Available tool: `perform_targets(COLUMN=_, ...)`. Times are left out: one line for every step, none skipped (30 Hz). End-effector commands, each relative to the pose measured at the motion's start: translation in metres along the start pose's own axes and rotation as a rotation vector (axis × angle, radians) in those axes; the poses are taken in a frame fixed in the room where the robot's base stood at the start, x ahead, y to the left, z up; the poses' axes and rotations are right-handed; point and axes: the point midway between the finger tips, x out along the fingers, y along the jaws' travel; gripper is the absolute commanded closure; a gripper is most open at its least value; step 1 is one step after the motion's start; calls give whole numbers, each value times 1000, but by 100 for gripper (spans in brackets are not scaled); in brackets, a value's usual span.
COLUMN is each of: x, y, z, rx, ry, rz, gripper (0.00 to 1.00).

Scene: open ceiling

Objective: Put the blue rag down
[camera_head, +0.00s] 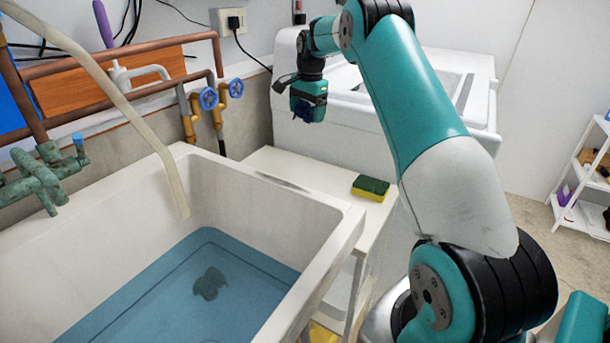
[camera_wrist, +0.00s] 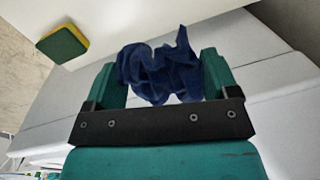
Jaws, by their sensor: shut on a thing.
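The blue rag (camera_wrist: 160,70) is crumpled and dark blue. In the wrist view it sits between the two teal fingers of my gripper (camera_wrist: 163,82), which is shut on it. In the head view my gripper (camera_head: 308,103) hangs in the air in front of the white machine, above and behind the small white table. Only a small dark blue bit of the rag (camera_head: 303,112) shows there; the gripper hides the rest.
A green and yellow sponge (camera_head: 370,187) lies on the small white table (camera_head: 318,176). The sink (camera_head: 335,230) on the left holds bluish water with a dark shape in it. The white machine (camera_head: 345,133) stands behind. A white shelf (camera_head: 580,190) is at the right.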

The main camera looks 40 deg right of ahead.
Motion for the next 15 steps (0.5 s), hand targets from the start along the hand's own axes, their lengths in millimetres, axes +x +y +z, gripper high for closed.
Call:
perform_targets(x=17, y=2, z=1, rx=0, ry=-4, rz=6, gripper=41)
perform_targets(x=25, y=3, z=1, rx=-1, ry=-4, rz=5, gripper=41)
perform_targets(x=37, y=4, z=2, rx=-2, ry=-4, rz=6, gripper=41)
perform_targets(x=45, y=5, z=2, rx=-3, ry=-4, rz=5, gripper=41)
perform_targets(x=54, y=6, z=2, rx=-3, ry=-4, rz=5, gripper=41)
perform_targets(x=65, y=7, z=2, rx=-3, ry=-4, rz=6, gripper=41)
perform_targets(x=73, y=8, z=2, rx=-3, ry=-4, rz=5, gripper=41)
perform_targets(x=81, y=8, z=2, rx=-3, ry=-4, rz=5, gripper=41)
perform_targets(x=92, y=9, z=2, rx=-4, ry=-4, rz=5, gripper=41)
perform_targets(x=99, y=10, z=2, rx=-4, ry=-3, rz=4, gripper=41)
perform_targets(x=105, y=10, z=2, rx=-4, ry=-3, rz=4, gripper=41)
perform_targets(x=113, y=11, z=2, rx=-5, ry=-3, rz=3, gripper=41)
perform_targets(x=118, y=12, z=2, rx=-5, ry=-2, rz=3, gripper=41)
perform_targets(x=122, y=12, z=2, rx=-5, ry=-2, rz=3, gripper=41)
perform_targets(x=126, y=12, z=2, rx=-5, ry=-1, rz=1, gripper=41)
